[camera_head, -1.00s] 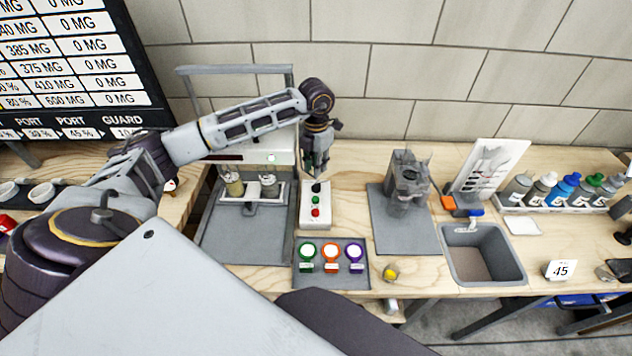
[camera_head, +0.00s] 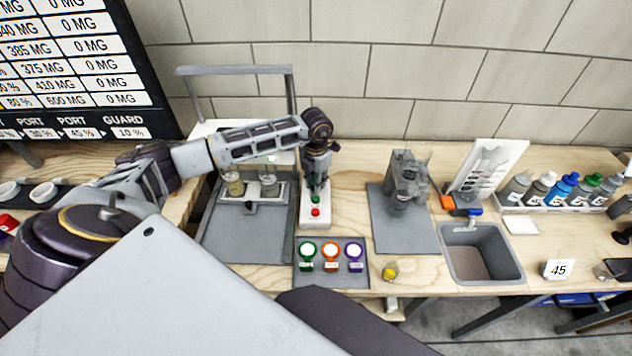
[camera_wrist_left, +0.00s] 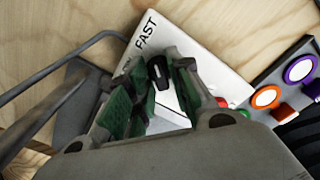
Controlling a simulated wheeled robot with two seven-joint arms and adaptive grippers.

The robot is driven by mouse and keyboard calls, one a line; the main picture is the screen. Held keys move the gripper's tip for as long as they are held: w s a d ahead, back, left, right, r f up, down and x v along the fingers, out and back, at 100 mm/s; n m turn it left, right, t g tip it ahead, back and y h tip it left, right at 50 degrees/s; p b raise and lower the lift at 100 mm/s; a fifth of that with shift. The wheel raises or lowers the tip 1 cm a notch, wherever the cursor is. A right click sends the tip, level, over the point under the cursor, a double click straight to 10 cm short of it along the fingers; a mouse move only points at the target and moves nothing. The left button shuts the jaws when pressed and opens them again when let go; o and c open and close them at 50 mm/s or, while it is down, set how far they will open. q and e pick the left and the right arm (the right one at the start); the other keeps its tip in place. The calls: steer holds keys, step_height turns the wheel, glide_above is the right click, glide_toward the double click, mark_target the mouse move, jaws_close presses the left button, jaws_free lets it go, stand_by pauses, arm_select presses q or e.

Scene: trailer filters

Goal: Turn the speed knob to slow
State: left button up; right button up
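The white control box (camera_head: 306,220) stands on the table, with a green button (camera_head: 315,199) and a red button (camera_head: 315,212). In the left wrist view the black speed knob (camera_wrist_left: 157,70) sits on the box (camera_wrist_left: 205,62) near the printed word FAST (camera_wrist_left: 147,34). My left gripper (camera_head: 317,184) points down over the far end of the box. In the wrist view its green-padded fingers (camera_wrist_left: 160,88) are apart, one on each side of the knob. I cannot tell whether they touch it. My right gripper is out of view.
A grey tray (camera_head: 293,270) with green, orange and purple ringed items lies in front of the box. A machine with two metal canisters (camera_head: 236,187) stands left. A grey device (camera_head: 408,178) on a mat and a sink (camera_head: 484,255) are right.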

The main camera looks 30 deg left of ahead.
arm_select(q)
steer(key=shift+c, duration=0.4)
jaws_close()
steer(key=shift+n, duration=0.4)
steer(key=n, duration=0.6)
steer(key=shift+b, duration=0.35)
steer(key=n, duration=0.4)
steer(key=shift+n, duration=2.5)
